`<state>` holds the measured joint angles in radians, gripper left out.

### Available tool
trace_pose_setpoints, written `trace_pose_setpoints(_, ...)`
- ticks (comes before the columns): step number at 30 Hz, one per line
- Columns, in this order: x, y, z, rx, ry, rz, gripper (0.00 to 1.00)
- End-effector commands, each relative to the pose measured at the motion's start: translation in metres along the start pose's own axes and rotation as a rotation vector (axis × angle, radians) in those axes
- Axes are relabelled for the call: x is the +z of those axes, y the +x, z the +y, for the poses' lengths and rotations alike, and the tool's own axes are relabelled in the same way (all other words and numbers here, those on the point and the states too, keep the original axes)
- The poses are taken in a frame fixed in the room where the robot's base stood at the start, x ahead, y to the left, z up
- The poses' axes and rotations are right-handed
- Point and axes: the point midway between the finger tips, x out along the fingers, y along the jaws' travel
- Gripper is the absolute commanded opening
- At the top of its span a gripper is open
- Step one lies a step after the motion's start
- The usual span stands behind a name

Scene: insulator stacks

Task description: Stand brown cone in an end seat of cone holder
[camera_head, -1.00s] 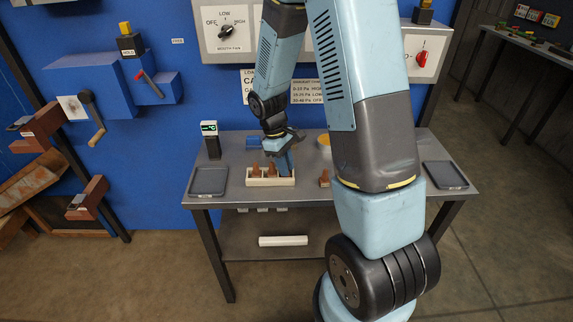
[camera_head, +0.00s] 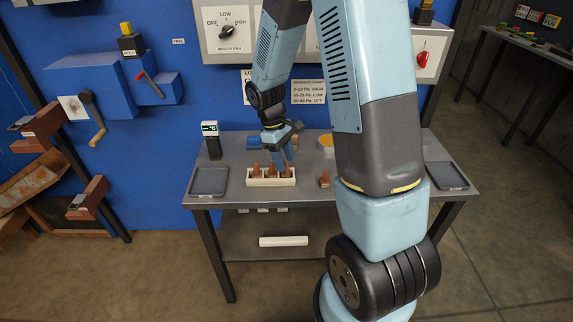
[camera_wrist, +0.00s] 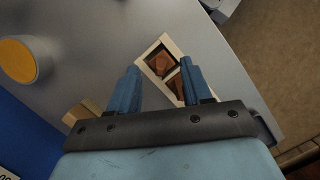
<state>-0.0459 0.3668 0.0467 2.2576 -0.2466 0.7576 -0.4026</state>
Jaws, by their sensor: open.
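The pale cone holder (camera_head: 271,182) stands on the grey table, also seen in the wrist view (camera_wrist: 152,48). In the head view, brown cones stand in its left end seat (camera_head: 256,170), middle seat (camera_head: 272,171) and right end seat (camera_head: 287,171). The wrist view shows the right end cone (camera_wrist: 161,62) and part of the one beside it (camera_wrist: 176,84) from above. My gripper (camera_head: 286,154) is just above the right end of the holder. In the wrist view its fingers (camera_wrist: 158,84) are open, with nothing gripped between them.
A brown piece (camera_head: 325,179) stands right of the holder. A yellow-topped round container (camera_head: 325,141) is behind it. Grey trays lie at the left (camera_head: 209,181) and right (camera_head: 446,176) of the table. A small display (camera_head: 210,130) stands at the back left.

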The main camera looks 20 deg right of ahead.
Motion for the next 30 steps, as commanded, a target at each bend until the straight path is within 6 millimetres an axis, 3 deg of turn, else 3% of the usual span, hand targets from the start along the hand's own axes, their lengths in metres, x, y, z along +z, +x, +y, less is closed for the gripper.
trace_pose_setpoints(6, 0.0, -0.044, 0.0, 0.002, 0.0, 0.003, 0.49)
trace_pose_setpoints(12, 0.0, -0.076, 0.001, 0.001, 0.002, 0.003, 0.49)
trace_pose_setpoints(20, 0.002, -0.095, 0.0, 0.001, 0.005, 0.004, 0.49)
trace_pose_setpoints(25, 0.018, -0.116, -0.005, 0.02, 0.055, 0.049, 0.49)
trace_pose_setpoints(30, 0.047, -0.148, -0.016, 0.049, 0.151, 0.134, 0.49)
